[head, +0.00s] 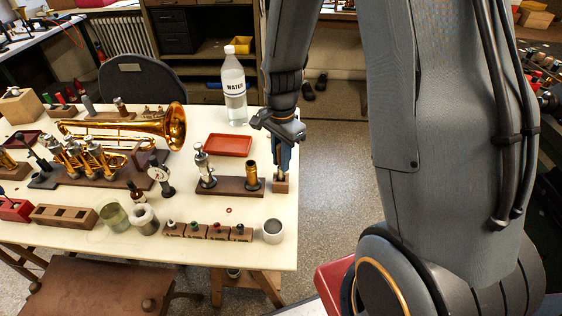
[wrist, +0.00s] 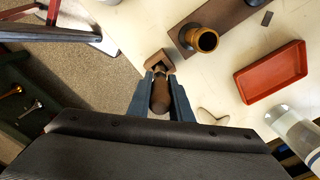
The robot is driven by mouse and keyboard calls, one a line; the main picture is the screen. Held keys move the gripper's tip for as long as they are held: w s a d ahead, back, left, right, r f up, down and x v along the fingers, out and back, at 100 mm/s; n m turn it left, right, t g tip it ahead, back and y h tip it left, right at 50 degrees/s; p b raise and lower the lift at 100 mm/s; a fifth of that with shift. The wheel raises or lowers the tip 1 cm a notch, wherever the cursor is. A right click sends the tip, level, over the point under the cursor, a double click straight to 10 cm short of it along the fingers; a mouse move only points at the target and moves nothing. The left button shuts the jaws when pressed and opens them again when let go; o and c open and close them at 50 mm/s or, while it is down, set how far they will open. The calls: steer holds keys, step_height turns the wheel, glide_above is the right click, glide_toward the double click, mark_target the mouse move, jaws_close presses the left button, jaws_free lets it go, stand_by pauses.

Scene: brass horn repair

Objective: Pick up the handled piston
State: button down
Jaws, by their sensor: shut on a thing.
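The handled piston shows in the wrist view as a brown rounded handle (wrist: 160,98) between my two blue fingers. My gripper (wrist: 160,75) is shut on it, pointing down at the table's right edge. In the head view my gripper (head: 282,168) is just above a small wooden block (head: 281,186), which also shows beyond the fingertips in the wrist view (wrist: 157,60). The piston's lower part is hidden, so I cannot tell whether it sits in the block or is clear of it.
A wooden stand (head: 229,186) with a brass cylinder (head: 251,177) and a silver piece (head: 202,165) is close on the left. A red tray (head: 221,145) and a water bottle (head: 233,85) stand behind. A grey cup (head: 272,231) is in front. The floor is open right of the table.

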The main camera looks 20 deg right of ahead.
step_height(320, 180, up, 9)
steer(key=shift+b, duration=0.75)
steer(key=shift+r+p, duration=0.7)
steer(key=shift+r, duration=0.3)
